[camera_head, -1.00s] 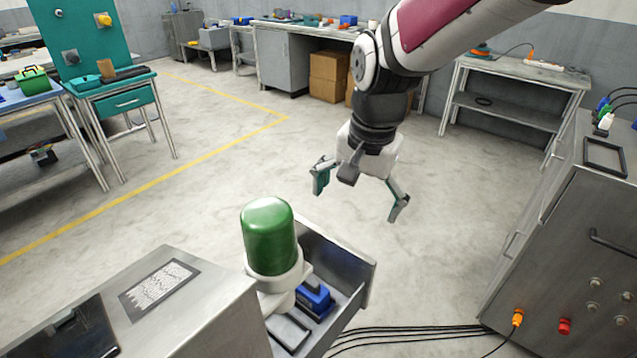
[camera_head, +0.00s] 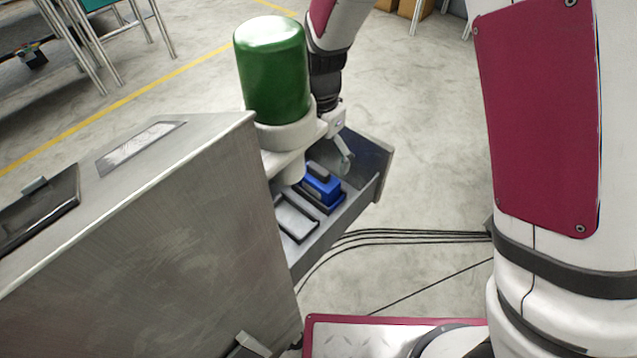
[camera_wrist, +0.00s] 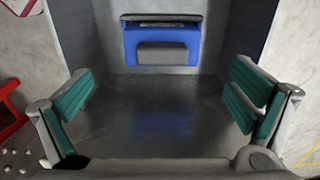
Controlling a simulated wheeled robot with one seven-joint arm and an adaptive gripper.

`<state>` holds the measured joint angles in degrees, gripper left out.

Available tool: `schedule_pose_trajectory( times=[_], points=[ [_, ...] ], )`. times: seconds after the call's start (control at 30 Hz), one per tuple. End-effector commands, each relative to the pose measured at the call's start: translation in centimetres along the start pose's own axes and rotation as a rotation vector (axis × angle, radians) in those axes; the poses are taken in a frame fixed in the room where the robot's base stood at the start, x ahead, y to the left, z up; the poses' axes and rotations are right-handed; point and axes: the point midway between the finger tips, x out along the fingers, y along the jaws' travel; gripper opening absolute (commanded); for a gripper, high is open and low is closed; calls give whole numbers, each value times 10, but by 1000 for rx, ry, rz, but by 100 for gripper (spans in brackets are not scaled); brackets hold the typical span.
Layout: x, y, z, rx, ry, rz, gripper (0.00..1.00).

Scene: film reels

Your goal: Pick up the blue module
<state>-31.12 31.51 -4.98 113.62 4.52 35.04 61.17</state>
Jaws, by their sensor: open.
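The blue module (camera_head: 322,187) lies in an open metal drawer (camera_head: 369,197), with a dark grey block on its top. In the wrist view the blue module (camera_wrist: 162,46) is at the top centre, at the far end of the drawer floor. My gripper (camera_wrist: 158,105) is open and empty, its teal-padded fingers spread wide at left and right. Bare drawer floor shows between the fingers, and the module is beyond them. In the head view my gripper is mostly hidden behind the green cylinder, with one finger (camera_head: 345,160) showing over the drawer.
A green cylinder (camera_head: 273,70) on a white mount stands above the drawer's near side. A dark-framed item (camera_head: 296,218) lies beside the module. The metal cabinet (camera_head: 190,230) fills the lower left. Black cables (camera_head: 420,236) run over the floor to the right.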

Motion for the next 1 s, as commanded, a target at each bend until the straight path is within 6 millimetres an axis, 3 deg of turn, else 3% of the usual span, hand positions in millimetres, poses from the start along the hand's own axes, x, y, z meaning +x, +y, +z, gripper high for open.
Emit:
schedule_pose_trajectory(
  times=[0.27, 0.53, 0.8, 1.0],
  points=[
    [17, -1, 1, -1, -1, 2, 100],
    [54, -2, 2, -1, -1, 2, 100],
    [58, -3, 2, -1, 0, 0, 100],
    [57, -3, 2, -1, 0, 0, 55]
  ],
)
